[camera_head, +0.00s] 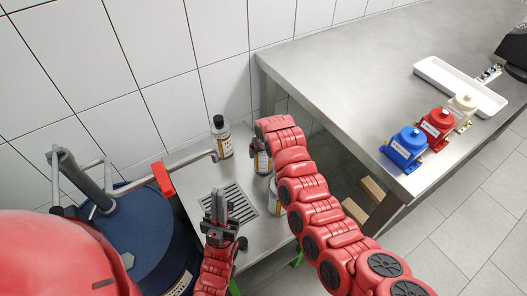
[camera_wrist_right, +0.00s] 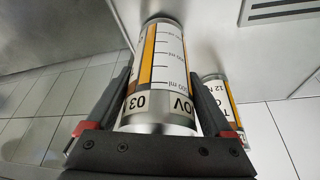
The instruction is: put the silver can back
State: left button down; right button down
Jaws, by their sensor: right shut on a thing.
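In the right wrist view a silver can (camera_wrist_right: 158,75) with a white and orange label and bare metal ends sits between the two fingers of my right gripper (camera_wrist_right: 155,105), which is shut on it. In the head view this can (camera_head: 262,162) is partly hidden behind my right arm, above or on the low steel bench; I cannot tell whether it touches. My left gripper (camera_head: 220,204) points up over the bench's grate, apart from any can. Its fingers look close together, but their gap is unclear.
A second can (camera_head: 274,194) stands beside my right arm; a labelled can also shows in the wrist view (camera_wrist_right: 222,95). A black-capped bottle (camera_head: 221,137) stands by the wall. A blue drum (camera_head: 140,235) is left. The higher table (camera_head: 350,75) holds blue, red and beige pumps and a white tray.

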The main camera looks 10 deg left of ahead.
jog(key=shift+w+f, duration=0.1)
jog(key=shift+f, duration=0.05)
jog(key=shift+f, duration=0.1)
grip_release()
jog(key=v, duration=1.2)
jog(key=shift+b, duration=0.35)
